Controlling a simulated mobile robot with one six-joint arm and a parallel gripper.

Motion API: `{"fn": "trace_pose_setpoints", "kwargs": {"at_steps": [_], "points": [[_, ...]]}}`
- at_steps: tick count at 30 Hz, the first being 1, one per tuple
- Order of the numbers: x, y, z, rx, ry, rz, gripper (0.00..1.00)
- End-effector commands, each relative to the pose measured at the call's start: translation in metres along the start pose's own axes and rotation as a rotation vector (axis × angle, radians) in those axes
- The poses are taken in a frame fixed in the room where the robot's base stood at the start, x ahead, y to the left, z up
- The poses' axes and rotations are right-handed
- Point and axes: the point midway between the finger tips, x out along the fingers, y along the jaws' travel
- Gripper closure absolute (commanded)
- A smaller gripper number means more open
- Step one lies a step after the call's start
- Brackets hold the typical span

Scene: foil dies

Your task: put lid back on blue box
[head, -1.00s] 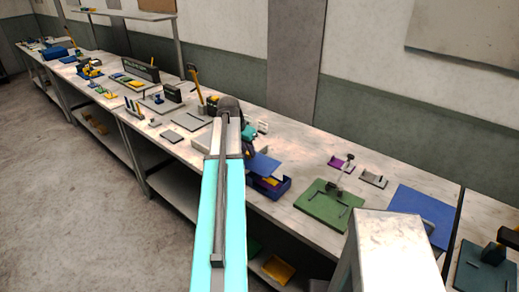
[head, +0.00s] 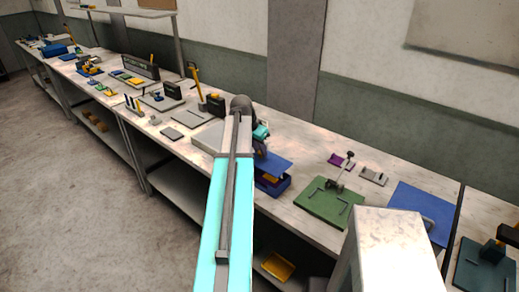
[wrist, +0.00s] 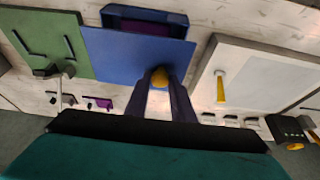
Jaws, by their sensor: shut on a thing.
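The blue lid (head: 275,162) is in the air over the blue box (head: 277,189), tilted or offset, with a gap in which something yellow shows. In the wrist view the lid (wrist: 112,60) covers much of the box, whose far wall (wrist: 120,12) and purple inside stick out past it. My gripper (wrist: 160,78) is shut on the lid at a yellow piece, likely its knob. In the head view my arm partly hides the gripper.
A green board (head: 330,203) with a small stand is right of the box, and a blue mat (head: 418,212) farther right. A pale grey tray (head: 208,137) is to the left. A yellow piece (head: 277,265) lies on the lower shelf.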

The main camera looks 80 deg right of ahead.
Motion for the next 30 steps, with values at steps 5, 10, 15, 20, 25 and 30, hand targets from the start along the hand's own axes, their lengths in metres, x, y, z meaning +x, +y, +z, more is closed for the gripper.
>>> {"fn": "trace_pose_setpoints", "kwargs": {"at_steps": [5, 10, 15, 20, 25, 30], "points": [[0.012, 0.000, 0.005, 0.000, 0.000, 0.000, 0.99], [0.022, 0.000, 0.010, 0.000, -0.001, 0.001, 0.99], [0.033, 0.000, 0.014, 0.000, -0.001, 0.001, 0.99], [0.042, 0.000, 0.018, -0.001, 0.000, 0.000, 0.99], [0.049, 0.000, 0.020, 0.000, 0.000, 0.000, 0.99], [0.051, 0.000, 0.021, 0.000, 0.000, 0.000, 0.99]]}}
